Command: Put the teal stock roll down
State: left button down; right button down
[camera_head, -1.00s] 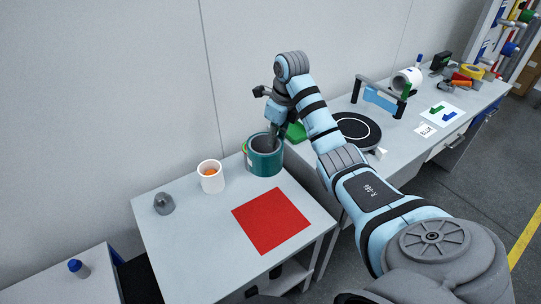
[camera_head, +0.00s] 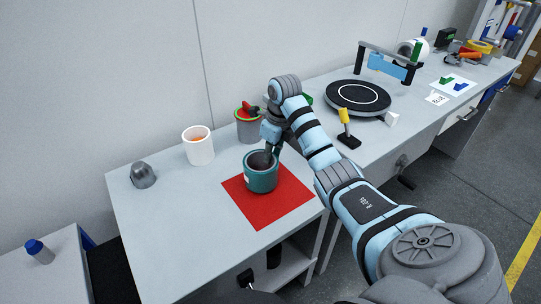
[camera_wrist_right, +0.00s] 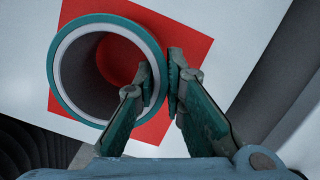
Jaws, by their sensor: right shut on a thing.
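The teal stock roll (camera_head: 261,175) is a short, wide hollow cylinder, upright over the red mat (camera_head: 291,196) in the head view. My right gripper (camera_head: 272,152) is shut on its wall at the right side. In the right wrist view, one finger of the gripper (camera_wrist_right: 163,82) is inside the bore and the other outside the teal rim (camera_wrist_right: 57,75). Red shows through the bore and around the roll. I cannot tell whether its underside touches the mat. My left gripper is not in view.
A white cup (camera_head: 199,151) with something orange inside and a grey container (camera_head: 247,132) with a green and red rim stand behind the mat. A grey metal piece (camera_head: 143,175) stands at left. A black turntable (camera_head: 357,107) is on the right bench. The table's front left is clear.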

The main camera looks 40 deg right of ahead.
jog(key=shift+f, duration=0.65)
jog(key=c, duration=1.7)
grip_release()
jog(key=shift+o, duration=0.2)
jog(key=shift+r, duration=0.1)
jog(key=r, duration=0.1)
jog(key=r+p, duration=0.1)
jog(key=r, duration=0.3)
jog(key=shift+s+d+p, duration=0.1)
jog(key=shift+s+p, duration=0.25)
jog(key=shift+p, duration=0.05)
notch_tip(320, 180, up, 7)
jog(key=s+p, duration=0.1)
jog(key=p, duration=0.6)
jog(key=shift+s, duration=0.3)
jog(key=shift+f, duration=0.2)
